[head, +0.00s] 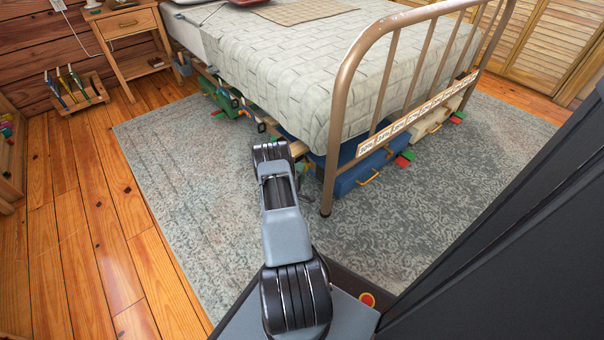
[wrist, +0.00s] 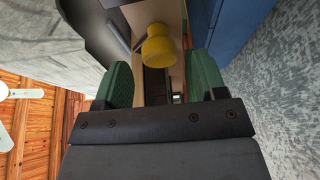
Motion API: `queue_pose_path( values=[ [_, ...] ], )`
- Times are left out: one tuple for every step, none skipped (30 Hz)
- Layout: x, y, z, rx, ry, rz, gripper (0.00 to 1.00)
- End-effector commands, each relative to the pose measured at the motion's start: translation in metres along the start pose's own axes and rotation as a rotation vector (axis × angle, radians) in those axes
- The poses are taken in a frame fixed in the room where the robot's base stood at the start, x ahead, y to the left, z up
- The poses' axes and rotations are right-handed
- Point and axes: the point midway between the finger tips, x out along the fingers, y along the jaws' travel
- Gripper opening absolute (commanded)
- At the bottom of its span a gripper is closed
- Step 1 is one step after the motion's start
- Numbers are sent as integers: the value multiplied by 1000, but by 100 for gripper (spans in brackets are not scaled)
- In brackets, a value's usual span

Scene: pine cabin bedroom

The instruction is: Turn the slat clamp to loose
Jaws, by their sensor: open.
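A yellow knob (wrist: 158,47), which appears to be the slat clamp, shows in the wrist view against pale wood (wrist: 172,14). Its setting cannot be read. My gripper (wrist: 158,62) is open, with one green-padded finger to the left of the knob and the other to the right. Gaps show between the knob and both pads, and nothing is held. In the head view my arm reaches to the near side of the bed (head: 300,75), below the mattress edge. I cannot make out the knob there.
A blue case (head: 352,172) lies under the bed's foot end and shows beside the right finger in the wrist view (wrist: 240,25). The metal bed frame (head: 338,105) stands close to my arm's right. A tool rack (head: 88,97) and nightstand (head: 132,42) are at left.

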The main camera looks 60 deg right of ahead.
Motion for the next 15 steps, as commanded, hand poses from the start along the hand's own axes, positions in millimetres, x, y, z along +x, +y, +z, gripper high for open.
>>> queue_pose_path(
  values=[
    [6, -1, 0, 2, -1, 2, 65],
    [8, -1, 0, 2, -1, 3, 65],
    [11, -1, 0, 1, -1, 2, 65],
    [13, -1, 0, 1, -1, 1, 65],
    [15, -1, 0, 0, 0, 1, 65],
    [16, 0, 0, 0, 0, 1, 65],
    [17, 0, 0, 0, 0, 1, 65],
    [18, 0, 0, 0, 0, 1, 65],
    [19, 0, 0, 0, 0, 2, 65],
    [19, 1, 0, 0, 0, 1, 65],
    [19, 1, 0, 0, 1, 1, 65],
    [20, 1, 0, 0, 1, 1, 65],
    [20, 1, 0, 0, 1, 1, 65],
    [19, 1, 0, 0, 1, 1, 65],
    [19, 1, 0, 0, 1, 1, 65]
  ],
)
